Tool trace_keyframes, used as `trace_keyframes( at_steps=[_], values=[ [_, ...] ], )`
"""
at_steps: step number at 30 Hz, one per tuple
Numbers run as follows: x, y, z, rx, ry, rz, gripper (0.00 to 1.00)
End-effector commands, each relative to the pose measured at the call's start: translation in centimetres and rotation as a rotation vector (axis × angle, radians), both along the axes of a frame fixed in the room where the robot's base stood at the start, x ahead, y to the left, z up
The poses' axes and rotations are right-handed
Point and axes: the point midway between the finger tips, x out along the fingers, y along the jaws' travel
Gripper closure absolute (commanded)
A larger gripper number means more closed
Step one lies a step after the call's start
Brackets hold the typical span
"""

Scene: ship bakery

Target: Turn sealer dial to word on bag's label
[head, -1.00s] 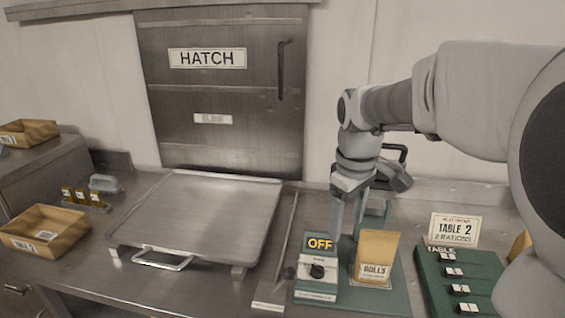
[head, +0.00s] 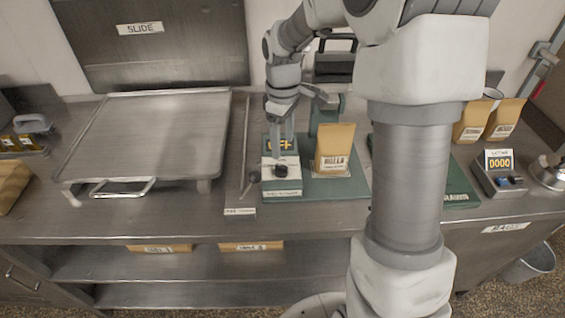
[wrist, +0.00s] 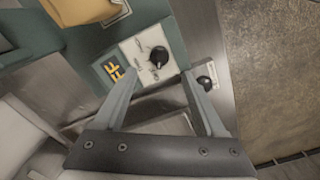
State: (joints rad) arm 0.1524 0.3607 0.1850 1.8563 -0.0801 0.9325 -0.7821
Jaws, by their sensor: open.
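The sealer's control box has a black dial (head: 281,170) on a white plate, below a dark display reading OFF (head: 287,144). In the wrist view the dial (wrist: 159,57) is just ahead of the fingertips, with the display (wrist: 114,74) at left. A tan paper bag (head: 334,145) stands upright right of the box; its label (head: 333,162) appears to read ROLLS. It shows partly at the wrist view's upper left (wrist: 72,8). My gripper (head: 283,152) points down over the box, covering part of the display. Its jaws (wrist: 160,76) are open and empty, apart from the dial.
A green base (head: 345,187) carries box and bag. A thin rod with a dark knob (head: 254,177) lies close left of the box. A metal tray (head: 150,130) with a front handle fills the left. More bags (head: 505,118) and a small display unit (head: 498,170) stand right.

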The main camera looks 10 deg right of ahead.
Motion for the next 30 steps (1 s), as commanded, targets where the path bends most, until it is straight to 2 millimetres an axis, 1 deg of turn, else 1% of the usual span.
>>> trace_keyframes(
  at_steps=[1,6,9,12,18,24,25,26,30],
  values=[
    [-0.1,0.0,-1.3,0.000,0.005,0.001,0.27],
    [-0.1,0.0,-4.7,0.000,0.004,0.001,0.27],
    [-0.1,0.0,-6.2,0.000,0.003,0.001,0.27],
    [0.0,0.0,-7.3,-0.001,0.002,0.000,0.27],
    [0.0,0.0,-8.1,-0.001,-0.001,-0.001,0.27],
    [0.0,0.0,-8.1,-0.001,-0.001,0.000,0.27],
    [0.0,0.0,-8.1,-0.001,-0.001,0.000,0.29],
    [0.0,0.0,-8.1,-0.001,-0.001,0.000,0.35],
    [0.0,0.0,-8.1,-0.001,-0.001,0.000,0.60]
  ],
)
